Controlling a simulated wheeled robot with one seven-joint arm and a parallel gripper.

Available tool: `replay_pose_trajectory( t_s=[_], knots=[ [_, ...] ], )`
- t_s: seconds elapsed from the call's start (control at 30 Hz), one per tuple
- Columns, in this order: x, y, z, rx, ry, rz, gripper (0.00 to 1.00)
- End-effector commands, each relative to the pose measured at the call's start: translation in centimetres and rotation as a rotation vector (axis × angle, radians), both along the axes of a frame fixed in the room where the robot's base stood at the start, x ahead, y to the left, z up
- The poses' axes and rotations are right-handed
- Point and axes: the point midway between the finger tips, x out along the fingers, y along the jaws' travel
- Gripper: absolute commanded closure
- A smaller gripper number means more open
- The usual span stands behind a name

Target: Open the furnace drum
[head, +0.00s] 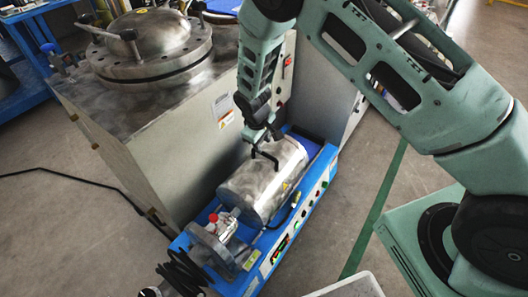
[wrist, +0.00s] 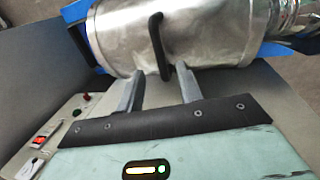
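The furnace drum (head: 251,190) is a silver metal cylinder lying on a blue base (head: 262,244), and it appears closed. It also fills the top of the wrist view (wrist: 215,35). A black bar handle (wrist: 157,42) stands on the drum; in the head view the handle (head: 266,157) is on its upper side. My gripper (wrist: 160,75) is open, with its two fingers apart. The near end of the handle shows between the fingertips in the wrist view, and I cannot tell whether they touch it. In the head view the fingers are partly hidden by my wrist.
A large grey cabinet with a round bolted metal lid (head: 150,45) stands close behind and left of the drum. Glassware with a red cap (head: 213,217) and a black hose (head: 182,272) are at the base's near end.

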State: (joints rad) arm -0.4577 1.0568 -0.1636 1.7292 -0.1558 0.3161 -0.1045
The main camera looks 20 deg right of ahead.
Motion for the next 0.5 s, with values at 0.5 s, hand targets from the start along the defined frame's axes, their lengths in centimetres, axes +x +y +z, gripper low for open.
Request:
replay_pose_trajectory(
  t_s=[0.5],
  knots=[
    [0.6,-0.8,-5.4,0.001,-0.001,-0.001,0.64]
  ],
)
